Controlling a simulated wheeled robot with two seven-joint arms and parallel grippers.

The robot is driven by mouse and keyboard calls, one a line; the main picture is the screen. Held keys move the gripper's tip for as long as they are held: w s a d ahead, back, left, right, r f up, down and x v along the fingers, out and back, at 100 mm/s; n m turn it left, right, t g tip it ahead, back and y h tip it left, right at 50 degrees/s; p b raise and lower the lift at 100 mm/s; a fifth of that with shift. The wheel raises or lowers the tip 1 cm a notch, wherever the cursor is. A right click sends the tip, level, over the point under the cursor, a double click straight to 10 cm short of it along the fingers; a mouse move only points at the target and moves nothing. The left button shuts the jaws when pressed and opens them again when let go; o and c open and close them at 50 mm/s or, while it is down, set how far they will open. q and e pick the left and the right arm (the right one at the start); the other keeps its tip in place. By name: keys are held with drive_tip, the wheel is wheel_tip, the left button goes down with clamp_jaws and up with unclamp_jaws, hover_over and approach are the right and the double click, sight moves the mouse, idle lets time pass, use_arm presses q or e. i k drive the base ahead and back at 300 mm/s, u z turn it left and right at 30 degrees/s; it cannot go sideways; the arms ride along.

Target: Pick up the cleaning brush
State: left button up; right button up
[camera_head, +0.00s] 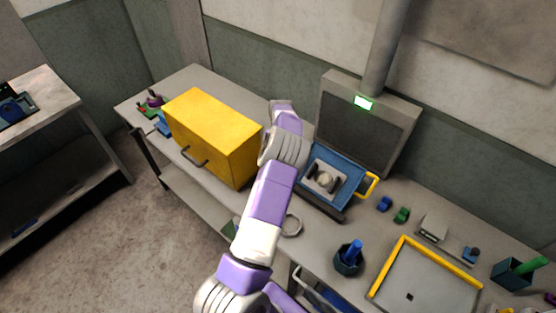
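I cannot identify the cleaning brush for certain. A dark cup (347,264) on the bench holds an upright blue handle (354,249), and whatever is at its lower end is hidden in the cup. A purple and white arm of mine (268,195), which looks like the left, rises from the bottom middle over the bench. Its far end is between the yellow box and the grey machine, well away from the cup. No fingers can be made out there. My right gripper is not in view.
A yellow box (213,130) with a handle stands left. A blue fixture (343,192) sits before a grey machine (364,134). A yellow-edged tray (425,288), small blue (384,204) and green (402,215) pieces, and a dark box (511,275) with a green handle lie right.

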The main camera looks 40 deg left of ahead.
sight(348, 258)
drive_tip(key=k, duration=1)
